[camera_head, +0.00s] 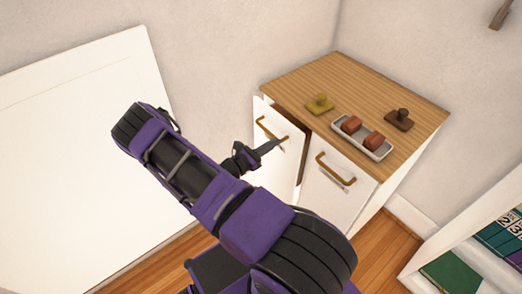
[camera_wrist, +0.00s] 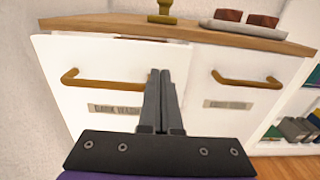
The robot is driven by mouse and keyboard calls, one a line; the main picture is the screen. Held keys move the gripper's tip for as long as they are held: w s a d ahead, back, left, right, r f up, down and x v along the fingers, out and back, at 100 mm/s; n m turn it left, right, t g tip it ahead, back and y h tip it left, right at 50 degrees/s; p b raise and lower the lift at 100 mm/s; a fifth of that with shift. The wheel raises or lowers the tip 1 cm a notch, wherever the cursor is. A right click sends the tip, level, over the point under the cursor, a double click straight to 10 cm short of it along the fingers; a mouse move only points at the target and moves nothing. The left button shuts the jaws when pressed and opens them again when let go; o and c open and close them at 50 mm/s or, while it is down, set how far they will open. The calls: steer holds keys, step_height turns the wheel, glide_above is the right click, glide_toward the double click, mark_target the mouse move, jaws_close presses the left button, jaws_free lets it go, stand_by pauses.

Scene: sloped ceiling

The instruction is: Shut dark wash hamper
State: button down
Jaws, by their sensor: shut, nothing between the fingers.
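The dark wash hamper appears to be the left white front (camera_head: 277,158) of the cabinet, with a brass bar handle and a blurred label reading roughly "DARK WASH" in the wrist view (camera_wrist: 100,92). It stands partly open, its top tilted outward, with a dark gap beside its right edge. My gripper (camera_head: 274,146) is shut and empty, its fingertips at the right part of this front, right of the handle. In the wrist view the fingers (camera_wrist: 168,74) overlap the front's upper right edge. I cannot tell whether they touch it.
A second white front (camera_head: 333,192) with a brass handle sits closed on the right. The wooden top (camera_head: 365,85) carries a yellow-green stamp-like object (camera_head: 320,104), a tray (camera_head: 375,152) with two reddish-brown items, and a dark brown knobbed object (camera_head: 400,119). A shelf (camera_head: 436,247) stands at lower right.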

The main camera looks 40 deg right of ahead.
mark_target(291, 132)
steer(key=shift+w+d, duration=0.15)
steer(key=shift+d, duration=1.2)
steer(key=shift+w+d, duration=0.1)
steer(key=shift+d, duration=1.25)
steer(key=d+b, duration=0.1)
steer(key=d, duration=0.3)
steer(key=shift+w+d, duration=0.15)
steer(key=shift+d, duration=0.2)
steer(key=shift+d+r, duration=0.15)
steer(key=shift+d, duration=0.1)
steer(key=shift+w, duration=0.1)
steer(key=shift+a, duration=0.2)
steer(key=s+a, duration=0.1)
steer(key=a, duration=1.3)
steer(key=shift+s, duration=0.15)
